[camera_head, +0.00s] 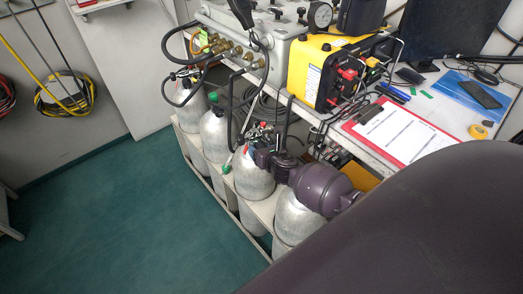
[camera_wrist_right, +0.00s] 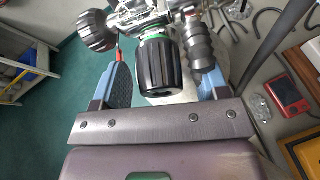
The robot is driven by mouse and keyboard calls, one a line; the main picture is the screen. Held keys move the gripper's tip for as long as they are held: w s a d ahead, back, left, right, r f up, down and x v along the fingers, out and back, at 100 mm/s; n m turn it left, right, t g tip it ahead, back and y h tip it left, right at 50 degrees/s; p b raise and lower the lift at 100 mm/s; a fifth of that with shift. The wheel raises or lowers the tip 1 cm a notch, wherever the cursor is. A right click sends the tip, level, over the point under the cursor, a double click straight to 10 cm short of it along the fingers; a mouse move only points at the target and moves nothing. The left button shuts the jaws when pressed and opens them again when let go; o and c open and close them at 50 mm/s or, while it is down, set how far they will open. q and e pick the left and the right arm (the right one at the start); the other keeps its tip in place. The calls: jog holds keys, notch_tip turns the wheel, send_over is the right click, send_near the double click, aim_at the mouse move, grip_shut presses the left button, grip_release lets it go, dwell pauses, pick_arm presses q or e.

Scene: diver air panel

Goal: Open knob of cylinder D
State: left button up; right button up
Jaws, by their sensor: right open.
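Several grey metal cylinders stand in a row under the bench; the one nearest my gripper (camera_head: 254,180) and the front one (camera_head: 296,222) show best. I cannot read letters on them. My right gripper (camera_head: 262,150) is at the valve on top of the former cylinder. In the right wrist view, a ribbed black knob (camera_wrist_right: 157,65) sits between the two blue fingers of the open gripper (camera_wrist_right: 165,85), with visible gaps on both sides. A second dark knob (camera_wrist_right: 95,30) is at the upper left on the same metal valve. My left gripper is not in view.
A ribbed dark hose fitting (camera_wrist_right: 197,45) is close to the right finger. Hoses hang around the valves. The bench above holds a yellow unit (camera_head: 325,70), a grey panel (camera_head: 240,40) and a red clipboard (camera_head: 395,132). The green floor (camera_head: 120,225) at left is clear.

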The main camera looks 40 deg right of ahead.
jog(key=c, duration=0.9)
